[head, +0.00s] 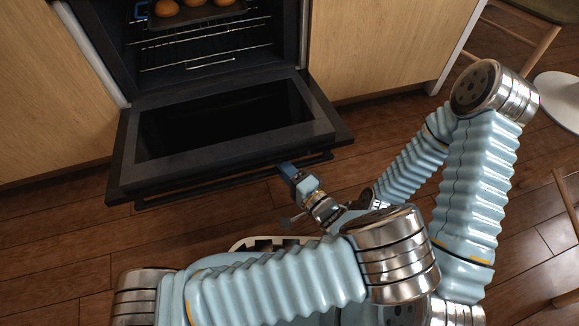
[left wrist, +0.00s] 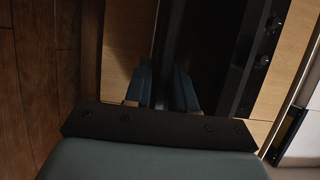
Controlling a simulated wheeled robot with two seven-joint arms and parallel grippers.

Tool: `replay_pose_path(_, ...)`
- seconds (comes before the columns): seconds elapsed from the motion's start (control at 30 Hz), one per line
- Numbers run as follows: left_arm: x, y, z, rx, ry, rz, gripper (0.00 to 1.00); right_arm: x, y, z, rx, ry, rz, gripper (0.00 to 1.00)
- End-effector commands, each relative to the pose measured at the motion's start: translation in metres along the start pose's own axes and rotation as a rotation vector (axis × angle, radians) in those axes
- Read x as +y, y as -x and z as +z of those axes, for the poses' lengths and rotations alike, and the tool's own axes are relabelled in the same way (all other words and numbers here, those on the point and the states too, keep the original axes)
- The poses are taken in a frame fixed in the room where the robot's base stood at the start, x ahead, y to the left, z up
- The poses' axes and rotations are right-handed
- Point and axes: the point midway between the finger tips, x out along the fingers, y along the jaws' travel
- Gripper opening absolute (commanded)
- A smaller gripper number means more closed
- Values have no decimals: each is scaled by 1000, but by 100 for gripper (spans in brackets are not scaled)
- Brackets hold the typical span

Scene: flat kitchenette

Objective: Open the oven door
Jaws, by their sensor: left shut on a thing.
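The oven door (head: 230,149) is swung down and lies open in the head view, its dark glass panel facing up. The dark handle bar (head: 220,184) runs along its outer front edge. My left gripper (head: 286,169) is at the right half of this bar, shut on it. In the left wrist view its two blue fingers (left wrist: 163,88) stand on either side of a dark strip. The exact contact is too dark to see. My right arm is folded at the right of the head view; its gripper is hidden behind my left arm.
The oven cavity (head: 205,45) shows wire racks and a tray (head: 195,17) with round buns. Wooden cabinet fronts (head: 385,50) flank the oven. Chair legs (head: 525,50) and a white round base (head: 560,98) stand at the right. Bare wooden floor (head: 60,230) lies left of the door.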

Motion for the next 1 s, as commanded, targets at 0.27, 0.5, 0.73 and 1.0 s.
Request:
replay_pose_path(0.27,7,-7,-3,2,5,-1,0,0,0,0,0,0,0,43)
replay_pose_path(0.5,7,-8,-3,2,5,-2,0,0,0,0,0,0,0,43)
replay_pose_path(0.73,7,-8,-2,1,3,-2,45,0,0,0,0,0,0,43)
replay_pose_path(1.0,8,-7,-2,0,2,-1,45,0,0,0,0,0,0,43)
